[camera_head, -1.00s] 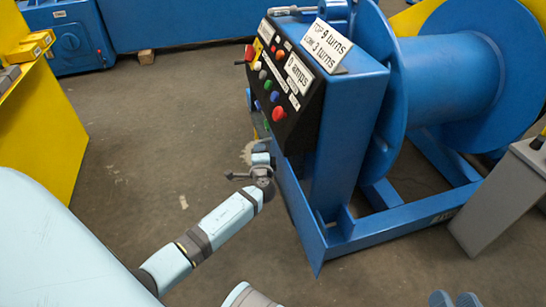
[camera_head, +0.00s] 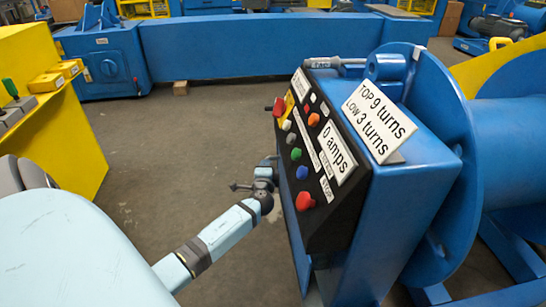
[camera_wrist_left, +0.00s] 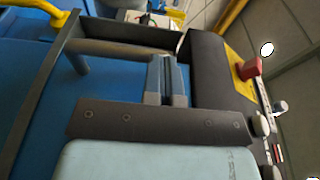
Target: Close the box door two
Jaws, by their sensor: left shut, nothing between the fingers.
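The blue machine box (camera_head: 385,205) stands at the right in the head view, with a sloped black control panel (camera_head: 345,195) of coloured buttons and signs. No part is clearly marked as door two, and I cannot tell a door's position. My left gripper (camera_head: 270,162) is at the panel's left edge in the head view, its fingers partly hidden behind the panel. In the left wrist view its fingers (camera_wrist_left: 167,80) are together and empty, beside a black panel edge (camera_wrist_left: 215,70) with a red button (camera_wrist_left: 248,68). Whether they touch it is unclear. My right gripper is not seen.
A large blue drum (camera_head: 515,145) adjoins the box on the right. A yellow stand (camera_head: 65,125) with boxes is at the left. A blue cabinet (camera_head: 105,60) and a long blue beam (camera_head: 260,45) stand behind. The floor (camera_head: 190,125) between is mostly clear.

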